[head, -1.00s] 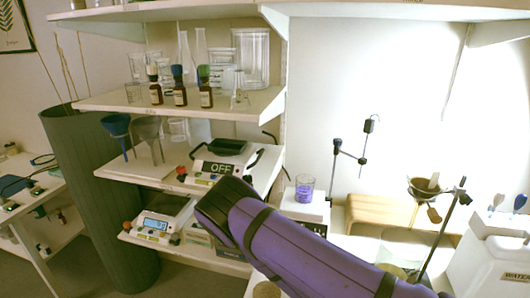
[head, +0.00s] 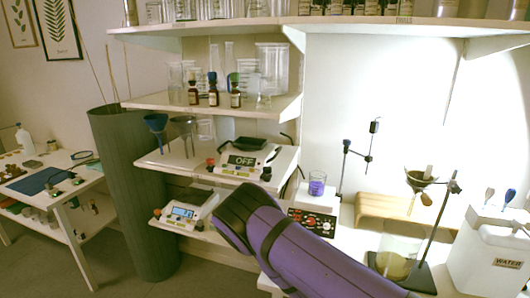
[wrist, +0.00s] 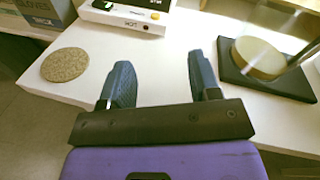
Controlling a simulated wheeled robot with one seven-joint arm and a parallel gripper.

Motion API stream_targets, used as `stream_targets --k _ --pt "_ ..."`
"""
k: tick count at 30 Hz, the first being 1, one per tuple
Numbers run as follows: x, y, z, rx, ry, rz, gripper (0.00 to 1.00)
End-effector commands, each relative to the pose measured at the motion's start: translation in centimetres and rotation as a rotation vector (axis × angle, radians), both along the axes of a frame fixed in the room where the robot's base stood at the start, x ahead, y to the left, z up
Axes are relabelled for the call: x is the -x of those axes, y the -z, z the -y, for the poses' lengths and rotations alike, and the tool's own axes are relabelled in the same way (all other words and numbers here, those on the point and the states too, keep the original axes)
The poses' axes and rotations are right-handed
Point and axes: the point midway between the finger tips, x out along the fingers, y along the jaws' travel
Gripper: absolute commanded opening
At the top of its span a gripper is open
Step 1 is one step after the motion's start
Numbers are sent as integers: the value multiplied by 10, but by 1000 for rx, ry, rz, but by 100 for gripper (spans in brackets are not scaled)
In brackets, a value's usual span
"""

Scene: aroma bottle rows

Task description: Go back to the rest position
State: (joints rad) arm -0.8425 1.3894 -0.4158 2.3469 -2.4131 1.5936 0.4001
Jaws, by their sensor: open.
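My gripper (wrist: 163,85) shows in the wrist view with its two dark fingers spread apart and nothing between them. It is over the front edge of the white bench (wrist: 150,80). In the head view my purple arm reaches up from the bottom right, and its fingers are not visible there. Three small dropper bottles, with a brown-capped one (head: 193,92), a blue-capped one (head: 213,90) and a green-capped one (head: 235,92), stand in a row on the middle shelf, clear of my arm.
A cork disc (wrist: 65,64) lies left of my gripper on the bench. A dark stand base (wrist: 265,70) is to the right. A hotplate (head: 312,222) holds a beaker of purple liquid (head: 317,184).

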Motion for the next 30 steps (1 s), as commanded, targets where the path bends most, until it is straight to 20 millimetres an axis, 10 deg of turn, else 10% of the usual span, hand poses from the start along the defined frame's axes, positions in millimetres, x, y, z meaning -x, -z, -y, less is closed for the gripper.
stream_targets --k 17,30 --pt "-19 -74 26 -98 273 153 57" --pt "-6 -195 91 -341 804 372 57"
